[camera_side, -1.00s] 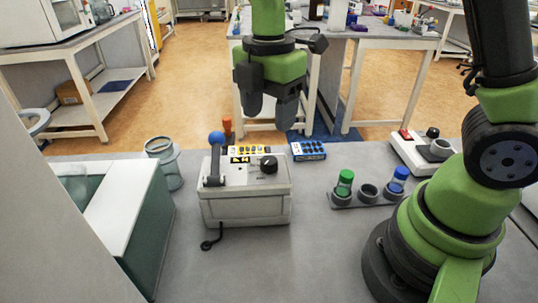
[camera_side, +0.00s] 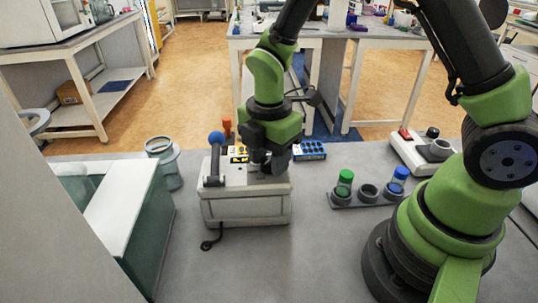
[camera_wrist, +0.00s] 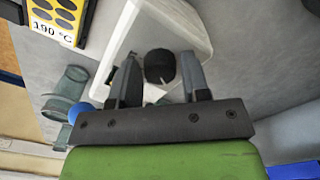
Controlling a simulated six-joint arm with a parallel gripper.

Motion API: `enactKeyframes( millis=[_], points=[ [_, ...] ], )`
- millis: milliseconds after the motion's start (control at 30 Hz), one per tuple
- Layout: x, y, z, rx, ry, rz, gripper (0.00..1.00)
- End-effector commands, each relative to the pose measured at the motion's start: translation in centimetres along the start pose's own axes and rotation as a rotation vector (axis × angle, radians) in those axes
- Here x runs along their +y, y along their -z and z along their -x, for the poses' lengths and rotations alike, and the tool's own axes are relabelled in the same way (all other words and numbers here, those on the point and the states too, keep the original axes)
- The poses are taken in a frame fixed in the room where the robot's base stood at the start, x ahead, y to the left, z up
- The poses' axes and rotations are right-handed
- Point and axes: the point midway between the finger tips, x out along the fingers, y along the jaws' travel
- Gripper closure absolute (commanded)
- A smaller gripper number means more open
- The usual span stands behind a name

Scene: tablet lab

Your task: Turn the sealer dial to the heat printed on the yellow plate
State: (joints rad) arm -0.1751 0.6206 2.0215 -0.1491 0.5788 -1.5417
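The sealer (camera_side: 245,208) is a pale box with a blue-knobbed lever on its left. Its black dial (camera_wrist: 160,67) shows between my fingers in the wrist view; my gripper hides it in the side view. My gripper (camera_wrist: 159,62) is open, one finger on each side of the dial with a visible gap at each side. In the side view my gripper (camera_side: 268,166) points down over the right part of the sealer top. The yellow plate (camera_wrist: 49,27) at the top left of the wrist view reads 190 °C below dark ovals. The dial's setting is unreadable.
A glass jar (camera_side: 164,162) stands left of the sealer. A blue tray (camera_side: 310,150) lies behind it. A rack (camera_side: 345,200) with green-capped and blue-capped vials stands to the right. A green-sided, white-topped box (camera_side: 120,210) is at left.

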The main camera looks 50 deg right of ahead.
Motion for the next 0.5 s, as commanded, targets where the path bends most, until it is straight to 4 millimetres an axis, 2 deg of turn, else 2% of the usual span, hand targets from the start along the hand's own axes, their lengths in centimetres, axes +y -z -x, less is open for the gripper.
enactKeyframes(
  millis=[33, 133, 500],
  points=[
    [0.01, 0.00, 0.02, 0.000, 0.000, 0.000, 0.69],
    [0.01, 0.00, 0.02, 0.000, 0.000, 0.000, 0.91],
    [0.02, 0.01, 0.05, 0.000, -0.001, -0.050, 0.91]
  ],
)
